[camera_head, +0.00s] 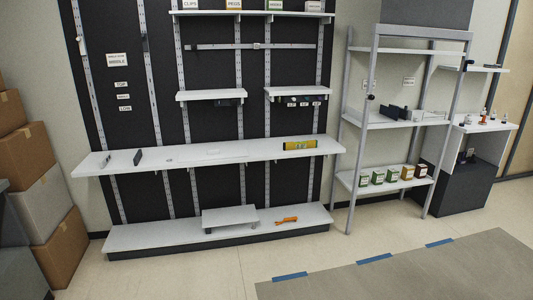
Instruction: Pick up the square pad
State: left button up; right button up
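I cannot make out for certain which thing is the square pad. A small dark upright block (138,157) stands on the left part of the long white middle shelf (255,153). A thinner dark piece (105,161) stands to its left. A tiny pale item (169,160) lies to the right of the block, too small to identify. Neither of my grippers is in view.
A yellow-and-black package (300,145) lies at the middle shelf's right. Below, a white riser (230,216) and an orange tool (287,220) rest on the low shelf (150,235). A grey rack (360,130) stands right; boxes (60,240) stack left. The front floor is clear.

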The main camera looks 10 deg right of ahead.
aim_at(482, 122)
jog(key=i+z, duration=0.3)
jog(key=i, duration=0.2)
jog(key=i+z, duration=0.3)
jog(key=i, duration=0.25)
jog(key=i+j+z, duration=0.3)
jog(key=i, duration=0.2)
jog(key=i+j+z, duration=0.15)
jog(key=i+z, duration=0.2)
jog(key=i, duration=0.15)
jog(key=i+l+z, duration=0.2)
jog(key=i+z, duration=0.7)
jog(key=i+j+z, duration=0.1)
jog(key=i+z, duration=0.35)
jog(key=i, duration=0.15)
jog(key=i+u, duration=0.2)
jog(key=i, duration=0.45)
jog(key=i+u, duration=0.2)
jog(key=i, duration=0.4)
jog(key=i+l+u, duration=0.2)
jog(key=i, duration=0.45)
jog(key=i+l+u, duration=0.15)
jog(key=i+u, duration=0.15)
jog(key=u, duration=0.2)
jog(key=i+l+u, duration=0.25)
jog(key=u, duration=0.2)
